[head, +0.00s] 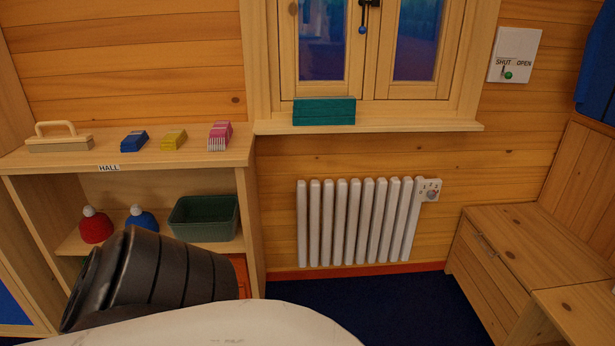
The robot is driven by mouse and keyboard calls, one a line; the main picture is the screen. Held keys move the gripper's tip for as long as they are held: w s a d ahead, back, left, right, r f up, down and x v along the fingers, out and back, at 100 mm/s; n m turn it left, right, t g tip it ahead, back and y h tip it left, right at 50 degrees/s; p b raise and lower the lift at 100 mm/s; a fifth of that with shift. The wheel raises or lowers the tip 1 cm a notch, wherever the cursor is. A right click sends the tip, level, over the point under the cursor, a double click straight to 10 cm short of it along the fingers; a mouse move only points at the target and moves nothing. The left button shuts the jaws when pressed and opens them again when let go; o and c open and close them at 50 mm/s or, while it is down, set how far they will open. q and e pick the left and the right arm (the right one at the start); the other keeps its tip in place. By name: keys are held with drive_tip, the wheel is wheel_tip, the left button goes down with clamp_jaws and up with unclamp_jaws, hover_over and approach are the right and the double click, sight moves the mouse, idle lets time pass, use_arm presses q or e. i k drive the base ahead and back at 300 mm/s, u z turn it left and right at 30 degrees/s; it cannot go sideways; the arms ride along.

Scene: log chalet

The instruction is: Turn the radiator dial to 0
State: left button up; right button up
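The white ribbed radiator (355,222) is on the log wall below the window in the head view. Its dial (431,191) is a small grey knob on a white square plate at the radiator's upper right end. Small marks ring the knob, but they are too small for me to read the setting. Neither of my grippers is in view. A dark ribbed part of my own arm shows at the lower left, well away from the dial.
A shelf unit (180,158) marked HALL stands left of the radiator. A wooden bench (525,240) with a drawer stands to the right. Dark blue floor (390,305) lies clear before the radiator. A SHUT/OPEN plate (514,55) hangs above right; a teal block (323,111) sits on the sill.

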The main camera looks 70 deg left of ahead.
sight(432, 195)
drive_tip(key=u, duration=1.85)
